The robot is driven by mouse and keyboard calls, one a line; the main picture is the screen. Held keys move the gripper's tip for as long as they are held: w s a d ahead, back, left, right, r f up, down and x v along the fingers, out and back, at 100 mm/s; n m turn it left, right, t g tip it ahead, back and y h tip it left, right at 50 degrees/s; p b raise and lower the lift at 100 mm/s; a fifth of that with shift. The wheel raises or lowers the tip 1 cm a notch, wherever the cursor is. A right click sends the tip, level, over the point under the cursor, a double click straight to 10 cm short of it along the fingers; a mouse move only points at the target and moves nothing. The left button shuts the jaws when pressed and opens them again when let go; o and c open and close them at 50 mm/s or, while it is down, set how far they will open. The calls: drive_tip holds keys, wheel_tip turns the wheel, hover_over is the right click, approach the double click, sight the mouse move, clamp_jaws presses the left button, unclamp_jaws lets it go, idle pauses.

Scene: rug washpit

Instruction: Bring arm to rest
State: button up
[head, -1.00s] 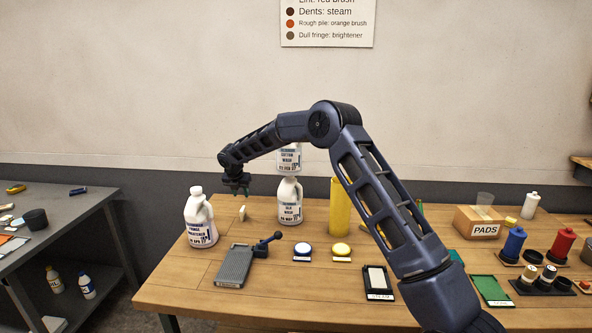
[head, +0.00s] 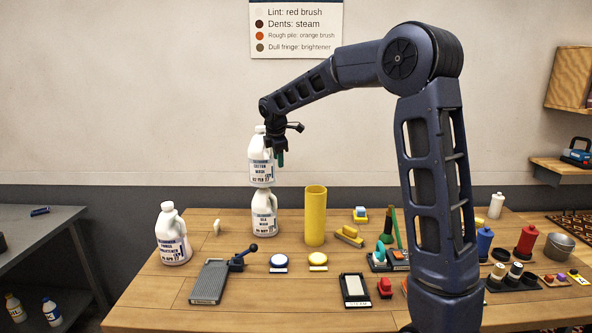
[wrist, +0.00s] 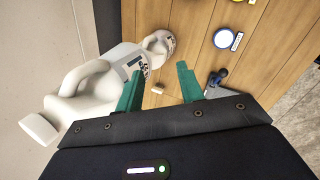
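My arm is raised over the table. My gripper (head: 280,158) points down just right of the upper white jug in the head view. In the wrist view its two green fingers (wrist: 158,86) stand apart with nothing held between them. The upper jug (head: 260,172), labelled as a cotton wash, is stacked on a lower white jug (head: 264,226). A large white jug (wrist: 88,98) lies close beside the left finger in the wrist view; I cannot tell whether they touch.
A fringe brightener jug (head: 172,248) stands at the table's left. A yellow cylinder (head: 315,215) stands right of the stack. The space above is open.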

drive_tip(key=s+d+r+m, duration=0.2)
drive_tip(key=s+d+m, duration=0.4)
drive_tip(key=s+d, duration=0.45)
drive_tip(key=s+d+r+m, duration=0.3)
drive_tip(key=s+d+m, duration=0.3)
drive_tip(key=d, duration=0.7)
drive_tip(key=s+d+f+m, duration=0.3)
drive_tip(key=s+d+m, duration=0.2)
drive_tip(key=s, duration=0.5)
drive_tip(key=s+d+f+m, duration=0.4)
drive_tip(key=s+d+m, duration=0.1)
drive_tip(key=s, duration=0.6)
drive_tip(key=shift+d, duration=0.5)
drive_tip(key=shift+s+f, duration=0.1)
